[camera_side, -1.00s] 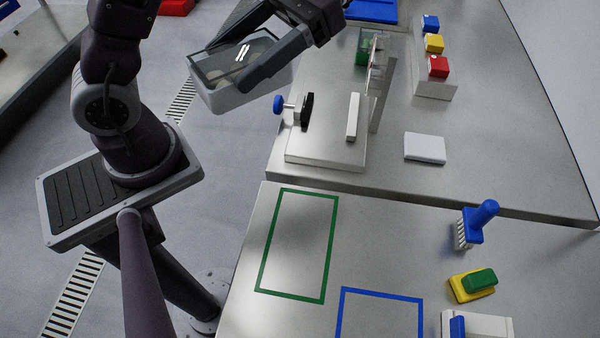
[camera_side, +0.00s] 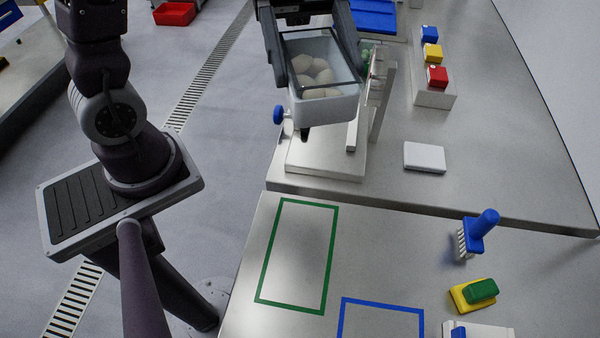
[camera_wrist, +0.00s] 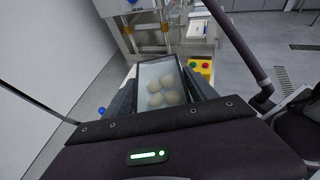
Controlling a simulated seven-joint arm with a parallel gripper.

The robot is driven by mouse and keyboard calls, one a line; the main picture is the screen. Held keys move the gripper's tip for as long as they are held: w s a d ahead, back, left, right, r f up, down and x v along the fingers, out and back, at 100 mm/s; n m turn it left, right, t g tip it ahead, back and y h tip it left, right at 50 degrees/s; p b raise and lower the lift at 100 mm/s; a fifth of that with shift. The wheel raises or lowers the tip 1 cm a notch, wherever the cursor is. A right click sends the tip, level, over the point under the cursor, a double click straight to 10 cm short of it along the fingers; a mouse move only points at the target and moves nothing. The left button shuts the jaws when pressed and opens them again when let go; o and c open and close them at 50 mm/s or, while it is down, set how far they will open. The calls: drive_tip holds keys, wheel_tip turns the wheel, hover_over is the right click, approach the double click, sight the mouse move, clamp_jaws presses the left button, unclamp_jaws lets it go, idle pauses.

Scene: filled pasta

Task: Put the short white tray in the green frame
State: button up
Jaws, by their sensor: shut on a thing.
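The short white tray (camera_side: 325,110) is held in the air in the side view, over the back table near the small press-like stand. It holds several pale round pieces. My gripper (camera_side: 318,85) is shut on the tray, with a finger along each side. In the wrist view the tray (camera_wrist: 143,84) sits between my fingers with the pale pieces inside. The green frame (camera_side: 265,262) is a flat empty outline on the near table, below the tray in the picture and apart from it.
A blue frame (camera_side: 380,304) lies right of the green one. A blue brush (camera_side: 478,231) and a yellow-green sponge (camera_side: 473,293) stand farther right. A metal stand with a blue knob (camera_side: 279,115) is beneath the tray. A white block (camera_side: 424,157) lies on the back table.

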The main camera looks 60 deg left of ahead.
wheel_tip(320, 180, down, 28)
drive_tip(key=shift+r, duration=0.1)
drive_tip(key=o, duration=1.7)
